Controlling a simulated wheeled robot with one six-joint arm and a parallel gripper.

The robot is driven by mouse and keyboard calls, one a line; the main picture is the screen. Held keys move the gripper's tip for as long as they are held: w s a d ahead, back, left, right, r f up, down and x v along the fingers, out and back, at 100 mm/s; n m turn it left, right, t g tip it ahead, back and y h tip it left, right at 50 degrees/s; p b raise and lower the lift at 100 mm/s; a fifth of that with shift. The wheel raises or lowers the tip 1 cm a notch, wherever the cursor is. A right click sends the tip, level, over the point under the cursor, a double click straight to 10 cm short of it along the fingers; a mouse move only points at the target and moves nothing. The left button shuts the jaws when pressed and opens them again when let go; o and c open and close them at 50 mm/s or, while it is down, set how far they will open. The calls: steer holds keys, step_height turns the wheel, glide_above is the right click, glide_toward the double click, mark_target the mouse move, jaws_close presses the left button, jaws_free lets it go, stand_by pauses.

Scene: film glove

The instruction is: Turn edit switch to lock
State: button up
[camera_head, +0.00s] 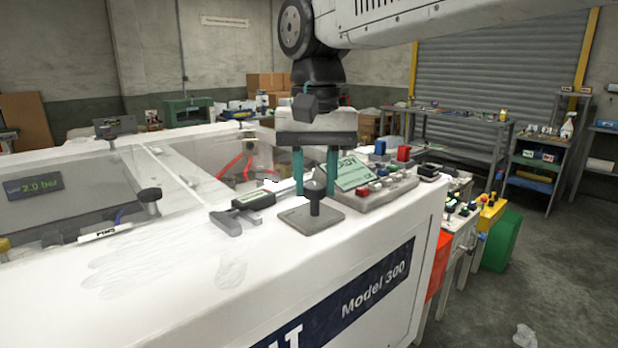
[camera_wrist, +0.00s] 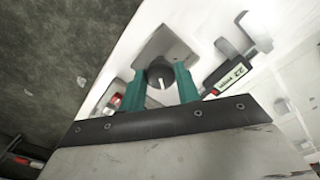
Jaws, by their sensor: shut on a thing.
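The edit switch is a dark round knob (camera_head: 315,189) on a short post. It rises from a square grey plate (camera_head: 300,218) on top of the white machine. My gripper (camera_head: 315,183) comes from above, its two teal fingers shut on the knob, one on each side. In the wrist view, the knob (camera_wrist: 160,75) sits between my gripper's fingers (camera_wrist: 161,70) and shows a short white mark. The grey plate (camera_wrist: 172,43) lies beyond it. I cannot read any edit or lock lettering.
A digital caliper (camera_head: 245,207) lies just left of the plate. A green-white label panel (camera_head: 353,172) and a control box (camera_head: 385,188) with red and blue buttons stand close on the right. The white machine top (camera_head: 180,250) is clear at front left.

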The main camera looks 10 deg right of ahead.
mark_target(314, 186)
steer(key=n, duration=1.2)
steer(key=shift+n, duration=2.1)
steer(key=o, duration=1)
steer(key=shift+a, duration=0.15)
steer(key=shift+r, duration=3.85)
